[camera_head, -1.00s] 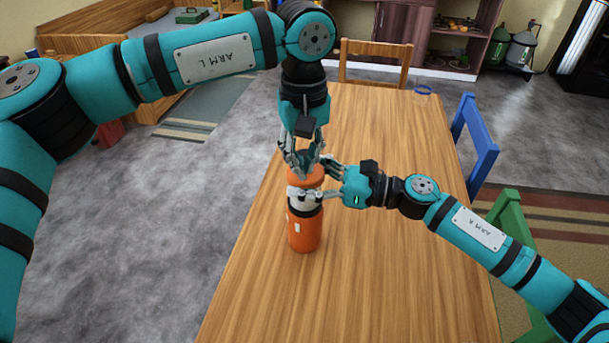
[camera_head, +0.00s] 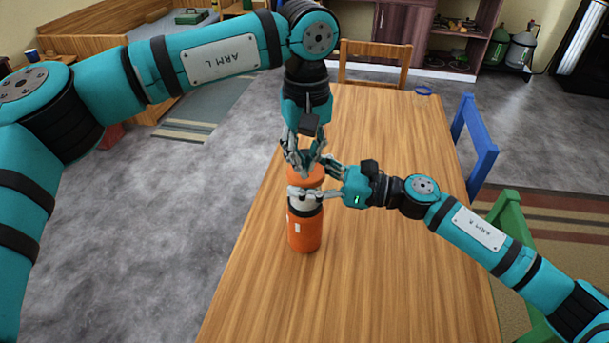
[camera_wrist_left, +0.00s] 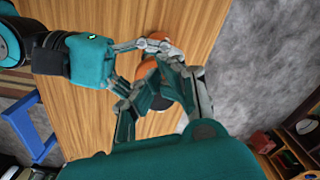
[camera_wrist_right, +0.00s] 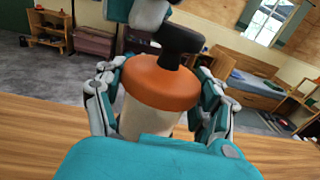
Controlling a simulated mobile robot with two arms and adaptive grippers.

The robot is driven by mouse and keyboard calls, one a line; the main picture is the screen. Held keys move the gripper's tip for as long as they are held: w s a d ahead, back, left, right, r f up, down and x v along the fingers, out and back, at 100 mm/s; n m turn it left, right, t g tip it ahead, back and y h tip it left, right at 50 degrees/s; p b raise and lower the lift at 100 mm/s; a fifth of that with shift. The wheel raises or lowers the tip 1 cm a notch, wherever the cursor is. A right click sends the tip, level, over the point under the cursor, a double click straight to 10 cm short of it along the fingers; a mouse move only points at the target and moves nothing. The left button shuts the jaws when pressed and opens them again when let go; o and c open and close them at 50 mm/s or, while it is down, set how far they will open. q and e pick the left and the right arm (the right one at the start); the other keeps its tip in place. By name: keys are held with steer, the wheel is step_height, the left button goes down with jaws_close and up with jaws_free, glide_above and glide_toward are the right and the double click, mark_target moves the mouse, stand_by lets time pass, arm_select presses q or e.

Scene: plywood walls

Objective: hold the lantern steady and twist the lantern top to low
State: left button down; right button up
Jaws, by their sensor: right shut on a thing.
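The orange lantern (camera_head: 305,232) stands upright on the wooden table, with a black band and a pale section below its orange top (camera_head: 306,176). My right gripper (camera_head: 311,193) is shut on the pale upper body, its fingers on either side. In the right wrist view the pale body (camera_wrist_right: 148,118), orange top (camera_wrist_right: 160,82) and a dark piece (camera_wrist_right: 180,44) above it show. My left gripper (camera_head: 304,165) points down at the top from above. In the left wrist view its fingers (camera_wrist_left: 160,95) are spread; whether they touch the top is unclear.
A blue chair (camera_head: 474,145) and a green chair (camera_head: 515,225) stand at the right, a wooden chair (camera_head: 376,62) behind.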

mark_target(319, 185)
arm_select(q)
steer(key=shift+w+d, duration=0.4)
steer(key=shift+d, duration=0.35)
steer(key=shift+w+d, duration=0.2)
steer(key=shift+d, duration=0.05)
steer(key=shift+s, duration=0.1)
steer(key=shift+s+d, duration=0.3)
step_height(319, 185, up, 6)
stand_by(0.5)
